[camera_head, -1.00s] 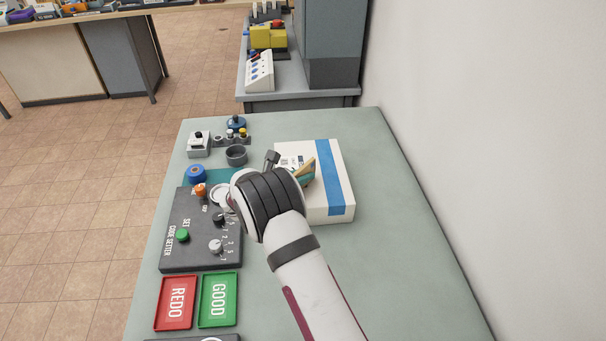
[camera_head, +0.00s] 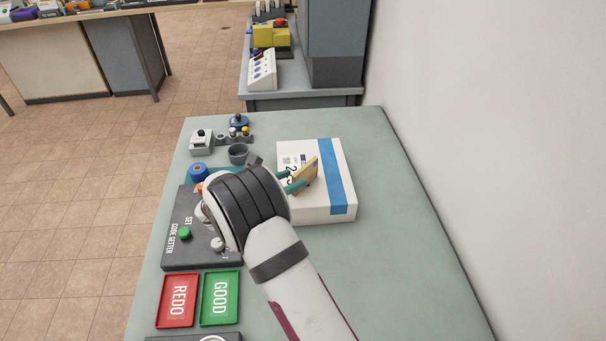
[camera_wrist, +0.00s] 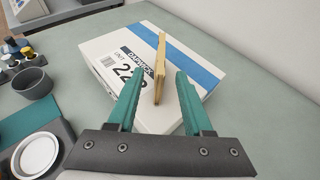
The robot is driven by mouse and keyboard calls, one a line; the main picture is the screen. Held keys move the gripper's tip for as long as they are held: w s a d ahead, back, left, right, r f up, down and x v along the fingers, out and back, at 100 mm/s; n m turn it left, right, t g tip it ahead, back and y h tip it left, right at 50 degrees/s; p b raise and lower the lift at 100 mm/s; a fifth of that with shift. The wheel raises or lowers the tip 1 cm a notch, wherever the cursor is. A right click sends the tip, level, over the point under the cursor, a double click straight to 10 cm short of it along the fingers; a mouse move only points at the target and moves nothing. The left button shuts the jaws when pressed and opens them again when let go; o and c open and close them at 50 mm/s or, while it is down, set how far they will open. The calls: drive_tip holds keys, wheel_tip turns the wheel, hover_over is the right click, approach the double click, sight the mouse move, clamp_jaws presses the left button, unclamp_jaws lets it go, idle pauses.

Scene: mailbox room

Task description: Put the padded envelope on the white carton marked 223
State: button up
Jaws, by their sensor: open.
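The white carton (camera_head: 323,207) with a blue stripe lies on the grey-green table; its printed label with digits shows in the wrist view (camera_wrist: 100,52), partly covered. The padded envelope (camera_head: 307,174) is tan and stands on edge on top of the carton. In the wrist view the envelope (camera_wrist: 160,68) rises upright, seen nearly edge-on. My gripper (camera_wrist: 157,85) is open, with a teal finger on each side of the envelope's near end and gaps between. In the head view my gripper (camera_head: 298,182) is at the carton's left part, partly hidden by my wrist.
A dark code-setter panel (camera_head: 178,250) with knobs lies left of my arm, with a red REDO tray (camera_head: 178,300) and a green GOOD tray (camera_head: 220,298) in front. A dark round cup (camera_head: 238,154) and small parts stand behind. The table's right side is clear.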

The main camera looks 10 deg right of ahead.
drive_tip(key=v, duration=0.6)
drive_tip(key=s+d+r+m+g+y, duration=0.1)
drive_tip(key=s+d+r+m+g, duration=0.35)
drive_tip(key=s+d+m, duration=0.4)
drive_tip(key=s+d+r+m+g+y, duration=0.1)
drive_tip(key=s+d+r+m+g, duration=0.35)
drive_tip(key=s+m, duration=0.65)
drive_tip(key=s+a+m+y, duration=0.2)
drive_tip(key=s+m+y, duration=0.2)
drive_tip(key=s+m, duration=0.2)
drive_tip(key=s+a+f+m+y, duration=0.1)
drive_tip(key=s+a+m+y, duration=0.2)
drive_tip(key=s, duration=0.8)
drive_tip(key=m+y, duration=0.2)
drive_tip(key=m, duration=0.2)
drive_tip(key=shift+s+a+f+g, duration=0.2)
drive_tip(key=shift+s+f+g, duration=0.1)
